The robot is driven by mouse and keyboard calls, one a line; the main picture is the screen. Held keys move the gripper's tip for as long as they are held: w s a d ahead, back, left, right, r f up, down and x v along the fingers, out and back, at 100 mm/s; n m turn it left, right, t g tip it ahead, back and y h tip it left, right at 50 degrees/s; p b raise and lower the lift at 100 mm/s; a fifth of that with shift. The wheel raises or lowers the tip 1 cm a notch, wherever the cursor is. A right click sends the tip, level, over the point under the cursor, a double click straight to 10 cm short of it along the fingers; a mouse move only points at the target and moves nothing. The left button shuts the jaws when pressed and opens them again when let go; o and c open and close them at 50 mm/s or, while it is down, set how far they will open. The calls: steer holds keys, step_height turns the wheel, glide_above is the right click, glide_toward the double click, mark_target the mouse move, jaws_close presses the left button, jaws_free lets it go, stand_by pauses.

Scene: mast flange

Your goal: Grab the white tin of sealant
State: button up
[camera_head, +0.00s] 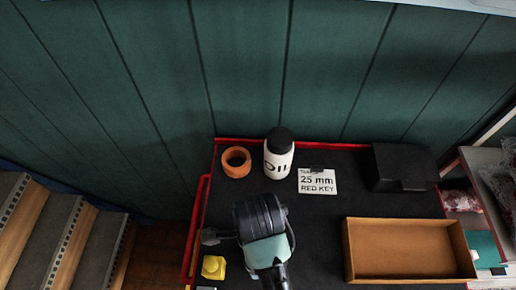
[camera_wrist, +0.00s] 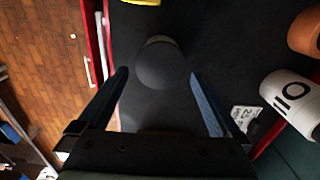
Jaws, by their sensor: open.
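My gripper (camera_wrist: 160,73) is open and points down over the black mat, with its two blue fingers apart. Between and beyond the fingertips in the wrist view is a dark round top (camera_wrist: 160,64) with a pale rim showing at its far edge. I cannot tell whether this is the sealant tin; no label shows. In the head view my own arm covers most of that spot. A white bottle (camera_head: 278,160) with a black cap, lettered OIL, stands at the back of the bench. It also shows at the right of the wrist view (camera_wrist: 290,100), clear of the fingers.
An orange ring (camera_head: 236,162) lies left of the bottle and a card (camera_head: 317,181) reading 25 mm RED KEY to its right. A black box (camera_head: 402,166), an open brown tray (camera_head: 349,252) and a yellow item (camera_head: 213,267) surround the mat. A red edge (camera_head: 196,225) borders the bench's left.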

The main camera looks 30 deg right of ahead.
steer(key=shift+f+p, duration=0.85)
steer(key=shift+f, duration=2.3)
steer(key=shift+c, duration=0.2)
